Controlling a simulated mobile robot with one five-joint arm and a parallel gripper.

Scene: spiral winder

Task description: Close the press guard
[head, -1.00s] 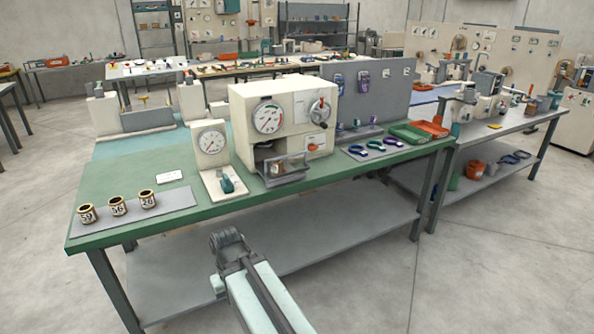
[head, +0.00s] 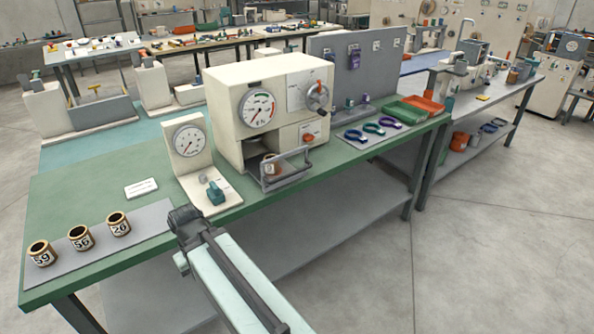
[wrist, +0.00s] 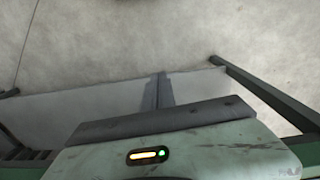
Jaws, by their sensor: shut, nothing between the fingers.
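The press (head: 262,100) is a cream box with a dial and a knob, standing on the green bench. Its guard (head: 284,180) is a grey frame low on the front, standing out from the dark opening, which shows above and behind it. A small numbered cylinder (head: 269,165) shows behind the guard, inside the opening. My gripper (head: 184,218) is shut and empty, near the bench's front edge, left of the guard and apart from it. In the wrist view my gripper's fingers (wrist: 158,90) are together, with floor and a grey shelf beyond; the guard is not seen there.
Numbered cups (head: 80,238) sit on a grey mat at left. Blue and purple rings (head: 373,128) and trays (head: 405,112) lie right of the press.

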